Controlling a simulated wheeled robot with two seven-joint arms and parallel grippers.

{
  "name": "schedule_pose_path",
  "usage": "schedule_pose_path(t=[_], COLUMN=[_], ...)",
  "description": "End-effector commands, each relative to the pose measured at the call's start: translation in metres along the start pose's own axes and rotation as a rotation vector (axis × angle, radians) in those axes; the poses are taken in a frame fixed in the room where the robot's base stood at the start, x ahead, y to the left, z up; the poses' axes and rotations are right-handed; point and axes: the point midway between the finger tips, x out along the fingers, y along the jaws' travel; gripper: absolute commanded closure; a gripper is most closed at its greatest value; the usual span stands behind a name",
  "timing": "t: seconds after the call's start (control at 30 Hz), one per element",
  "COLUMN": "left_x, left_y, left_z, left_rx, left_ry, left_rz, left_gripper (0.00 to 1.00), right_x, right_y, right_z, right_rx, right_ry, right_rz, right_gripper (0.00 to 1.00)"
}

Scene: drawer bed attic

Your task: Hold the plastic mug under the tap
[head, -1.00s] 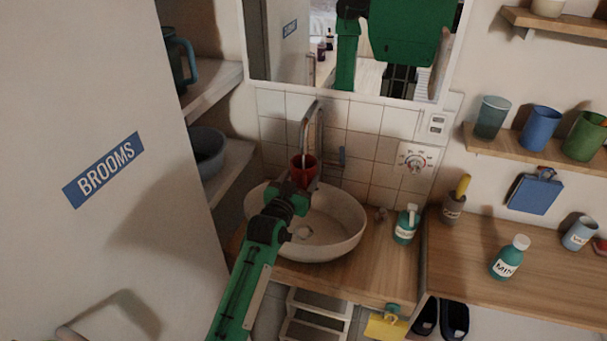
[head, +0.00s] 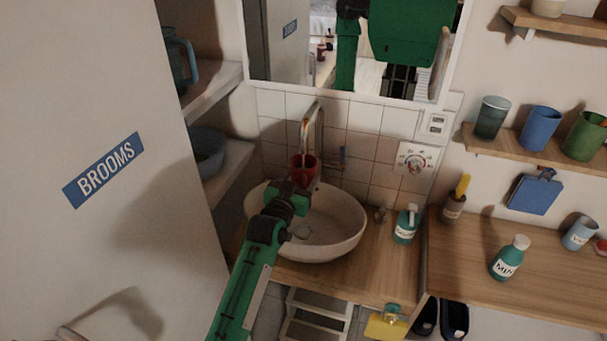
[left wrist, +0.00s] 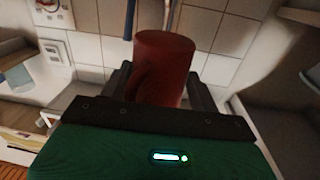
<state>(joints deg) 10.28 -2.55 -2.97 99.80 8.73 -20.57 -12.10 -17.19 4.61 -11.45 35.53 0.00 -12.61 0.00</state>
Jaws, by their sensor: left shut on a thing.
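The red plastic mug (head: 304,170) is under the spout of the tap (head: 311,130), above the back of the basin. It also shows in the left wrist view (left wrist: 163,65), with its handle toward the left. My left gripper (head: 297,186) is shut on the mug, with a finger on each side of it in the left wrist view (left wrist: 160,85). The mug looks about upright. The inside of the mug is too small to make out. My right gripper is not in view.
The round basin (head: 342,225) sits on a wooden counter (head: 375,265). A teal soap bottle (head: 405,225) stands right of it. A mirror (head: 290,50) hangs above the tap. The door marked BROOMS (head: 160,230) stands at the left. A shelf (head: 500,150) with several cups is at the right.

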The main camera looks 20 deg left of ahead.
Motion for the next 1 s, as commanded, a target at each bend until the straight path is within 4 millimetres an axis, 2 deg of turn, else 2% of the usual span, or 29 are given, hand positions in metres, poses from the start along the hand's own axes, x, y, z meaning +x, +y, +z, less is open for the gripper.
schedule_pose_path(t=[0.27, 0.5, 0.7, 1.0], left_x=[-0.005, -0.04, -0.061, -0.063], left_y=[0.0, 0.003, 0.005, 0.005], left_z=[-0.002, -0.003, -0.002, 0.0], left_rx=[0.0, 0.002, 0.0, 0.0], left_ry=[0.0, -0.003, 0.0, 0.001], left_rz=[0.0, 0.0, 0.0, 0.0], left_gripper=[0.61, 0.61, 0.61, 0.61], right_x=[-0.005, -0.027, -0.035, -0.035], right_y=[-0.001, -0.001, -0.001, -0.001], right_z=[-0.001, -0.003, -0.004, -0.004], right_rx=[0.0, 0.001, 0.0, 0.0], right_ry=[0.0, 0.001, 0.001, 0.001], right_rz=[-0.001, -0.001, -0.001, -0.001], right_gripper=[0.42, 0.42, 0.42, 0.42])
